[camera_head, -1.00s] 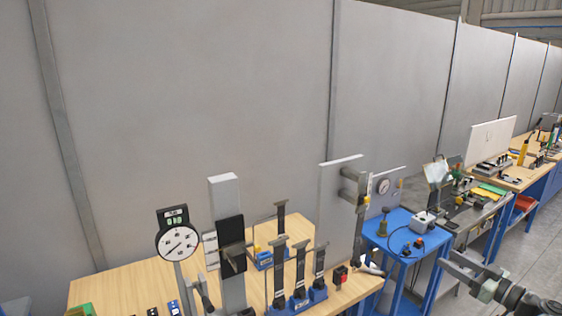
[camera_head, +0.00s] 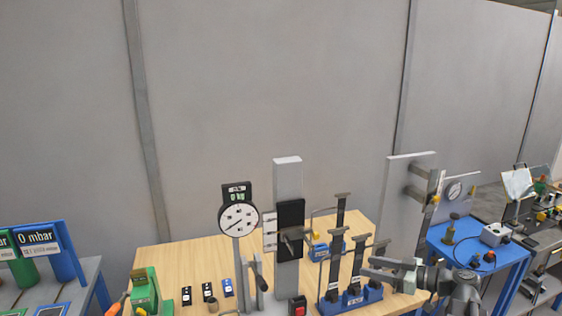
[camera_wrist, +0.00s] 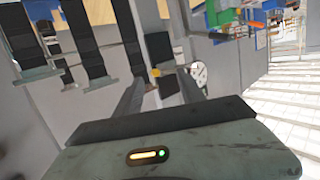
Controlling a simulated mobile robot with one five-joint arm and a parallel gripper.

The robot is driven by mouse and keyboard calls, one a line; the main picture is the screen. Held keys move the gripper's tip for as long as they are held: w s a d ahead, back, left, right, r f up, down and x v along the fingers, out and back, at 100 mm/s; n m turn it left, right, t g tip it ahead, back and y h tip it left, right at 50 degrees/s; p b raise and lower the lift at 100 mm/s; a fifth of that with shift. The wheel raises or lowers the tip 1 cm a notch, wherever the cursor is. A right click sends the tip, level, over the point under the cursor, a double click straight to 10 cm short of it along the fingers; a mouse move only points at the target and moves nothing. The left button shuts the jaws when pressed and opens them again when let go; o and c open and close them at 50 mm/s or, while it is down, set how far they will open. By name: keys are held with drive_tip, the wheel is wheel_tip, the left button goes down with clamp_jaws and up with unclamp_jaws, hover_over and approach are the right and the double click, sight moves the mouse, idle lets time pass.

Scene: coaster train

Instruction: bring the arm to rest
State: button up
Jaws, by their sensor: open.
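My gripper (camera_head: 368,267) shows at the lower right of the head view, at the end of my folded arm. It points left, in front of the wooden bench's right part. In the wrist view my gripper (camera_wrist: 157,88) has its two grey fingers apart, with nothing visibly held between them. Beyond the fingers stands the column with a black block (camera_wrist: 158,52). From the head view I cannot tell whether the fingers touch the blue rack nearby.
The wooden bench (camera_head: 165,262) carries a dial gauge (camera_head: 238,219), a column with a black block (camera_head: 290,222) and a blue rack (camera_head: 345,303) of dark upright tools. A blue table (camera_head: 470,252) stands right. A bench with pressure displays (camera_head: 38,237) stands left.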

drive_tip(key=s+a+f+g+h+b, duration=0.2)
drive_tip(key=a+f+g, duration=0.2)
drive_tip(key=a+f, duration=0.65)
drive_tip(key=s+a+f+g+h+b, duration=0.2)
drive_tip(key=a+f+g, duration=0.45)
drive_tip(key=a, duration=0.75)
drive_tip(key=s+d+f+m+h, duration=0.4)
drive_tip(key=d+f+m+h, duration=0.3)
drive_tip(key=d+m+h, duration=0.1)
drive_tip(key=shift+d+m, duration=0.75)
drive_tip(key=shift+m, duration=0.15)
drive_tip(key=shift+t, duration=0.25)
